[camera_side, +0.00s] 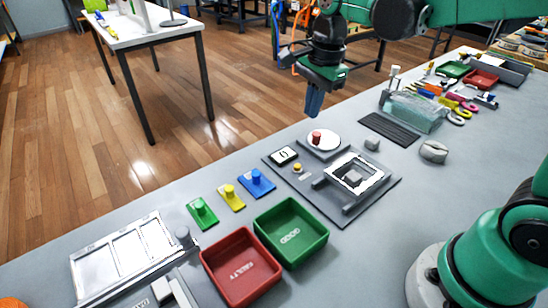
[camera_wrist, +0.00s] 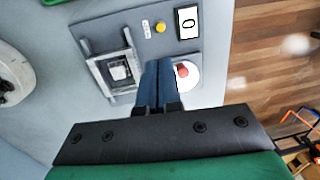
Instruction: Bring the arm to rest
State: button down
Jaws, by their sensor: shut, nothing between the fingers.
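My gripper (camera_side: 312,105) hangs in the air above the far edge of the grey worktop, with its blue fingers pointing down. The fingers are together with nothing between them. In the wrist view the shut fingers (camera_wrist: 158,85) reach over a grey test board. This board (camera_side: 345,208) carries a white disc (camera_side: 335,143) with a red knob (camera_side: 316,137), a small display reading 0 (camera_side: 284,155), a yellow button (camera_side: 297,167) and a square white-edged frame (camera_side: 356,173). My gripper is clear of all of these in the side view.
A red bin marked FAULTY (camera_side: 240,265) and a green bin marked GOOD (camera_side: 291,231) stand left of the board. Green, yellow (camera_side: 231,197) and blue knobbed plates lie behind them. A clear box (camera_side: 414,111) and several tools stand right. A white tray (camera_side: 122,258) lies at front left.

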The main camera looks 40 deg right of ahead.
dwell(0.4)
jog(key=s+a+n+t, duration=0.1)
jog(key=s+n+t, duration=0.5)
jog(key=n, duration=1.2)
jog(key=shift+s+f+h, duration=0.3)
jog(key=shift+s+f, duration=0.05)
jog(key=shift+s, duration=0.35)
